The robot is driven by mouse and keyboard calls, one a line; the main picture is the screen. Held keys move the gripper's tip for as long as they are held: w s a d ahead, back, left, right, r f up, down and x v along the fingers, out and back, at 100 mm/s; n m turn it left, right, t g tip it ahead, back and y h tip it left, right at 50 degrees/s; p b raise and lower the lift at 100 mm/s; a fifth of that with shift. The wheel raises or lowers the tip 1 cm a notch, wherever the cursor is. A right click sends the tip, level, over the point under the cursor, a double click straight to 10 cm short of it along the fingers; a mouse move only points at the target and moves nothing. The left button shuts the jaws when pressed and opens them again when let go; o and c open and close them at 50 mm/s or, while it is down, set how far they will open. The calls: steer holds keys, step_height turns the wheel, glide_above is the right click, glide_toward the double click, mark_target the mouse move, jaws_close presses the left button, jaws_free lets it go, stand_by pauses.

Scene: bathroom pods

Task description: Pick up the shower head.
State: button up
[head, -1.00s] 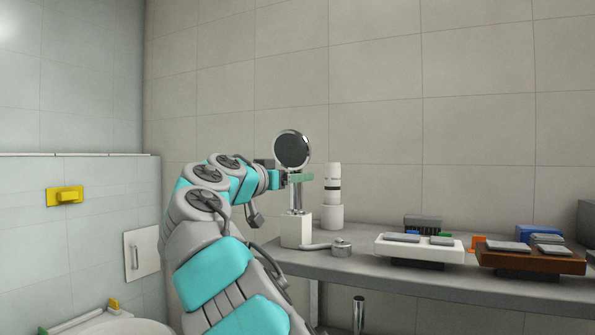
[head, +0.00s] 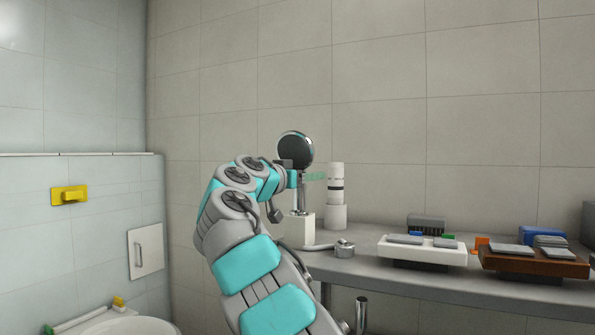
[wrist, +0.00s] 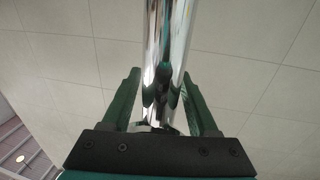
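The shower head, with a round dark face (head: 296,148) in a chrome rim, stands upright on a chrome handle in a white block holder (head: 304,228). My gripper (head: 315,177) is at the upper handle, just below the round head, with its green fingers reaching past it. In the wrist view the chrome handle (wrist: 168,55) rises between the two green fingers of my gripper (wrist: 161,78). The fingers are apart, one on each side, with a visible gap at the left. My wrist hides part of the handle in the head view.
A white cylinder (head: 335,183) stands close behind and right of the handle. A small metal fitting (head: 344,247) lies on the grey shelf (head: 400,281). White (head: 422,252) and brown (head: 535,264) trays with items stand further right. The tiled wall is close behind.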

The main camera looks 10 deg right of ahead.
jaws_close()
stand_by(0.3)
steer(key=shift+r, duration=0.15)
